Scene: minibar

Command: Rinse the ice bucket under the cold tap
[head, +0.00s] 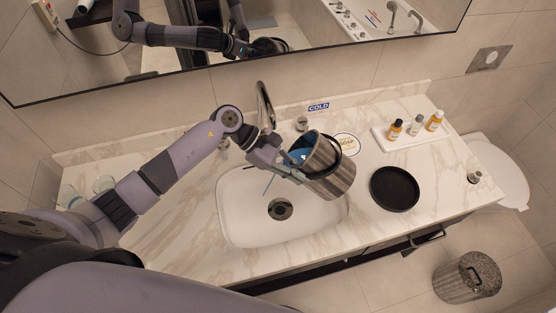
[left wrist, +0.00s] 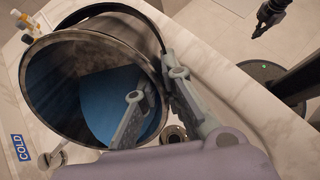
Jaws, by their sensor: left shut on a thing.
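The steel ice bucket (head: 333,180) is held tilted over the right part of the white sink (head: 235,205). Its mouth faces my left wrist camera, where the dark rim (left wrist: 66,36) and a blue area (left wrist: 108,98) inside show; I cannot tell whether that is water. My left gripper (head: 285,163) is shut on the bucket's wall, with one finger inside and one outside in the left wrist view (left wrist: 155,92). The tall chrome tap (head: 264,103) stands behind the sink, left of the blue COLD label (head: 318,106) and a knob (head: 302,124). I see no clear water stream. My dark right gripper (left wrist: 266,20) shows small, its opening unclear.
A black round tray (head: 395,188) lies on the marble counter (head: 375,225) right of the sink. A white tray (head: 410,138) with small bottles stands behind it. Glasses (head: 103,184) stand at the far left. A bin (head: 467,278) and toilet (head: 503,170) are at the right.

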